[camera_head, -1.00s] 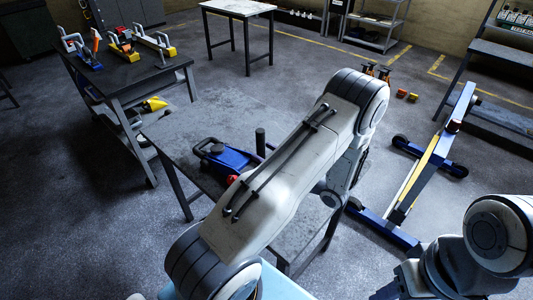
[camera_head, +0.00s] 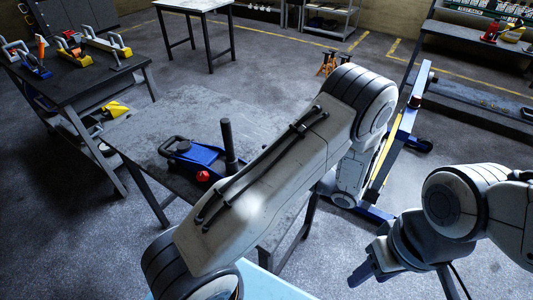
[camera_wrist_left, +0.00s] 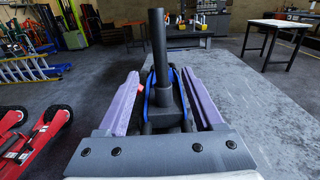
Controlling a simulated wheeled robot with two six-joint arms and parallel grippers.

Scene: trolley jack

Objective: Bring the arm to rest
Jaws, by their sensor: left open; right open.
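The blue trolley jack (camera_head: 205,155) stands on the grey worktable (camera_head: 145,118) in the head view, with a red part and an upright dark handle socket (camera_head: 228,145). My left arm crosses in front of part of the table and hides its gripper there. In the left wrist view, my left gripper (camera_wrist_left: 160,73) is open, its two purple fingers spread, with the jack (camera_wrist_left: 163,100) and its dark post showing between and beyond them. I see no contact. My right gripper (camera_head: 363,270) is open at the lower right of the head view, clear of the table, partly hidden by its wrist.
A dark bench (camera_head: 105,70) with clamp-like tools stands at the left. A pale-topped table (camera_head: 193,4) is at the back. A blue and yellow floor frame (camera_head: 388,155) stands right of my left arm. Red wheeled equipment (camera_wrist_left: 40,140) lies left in the wrist view.

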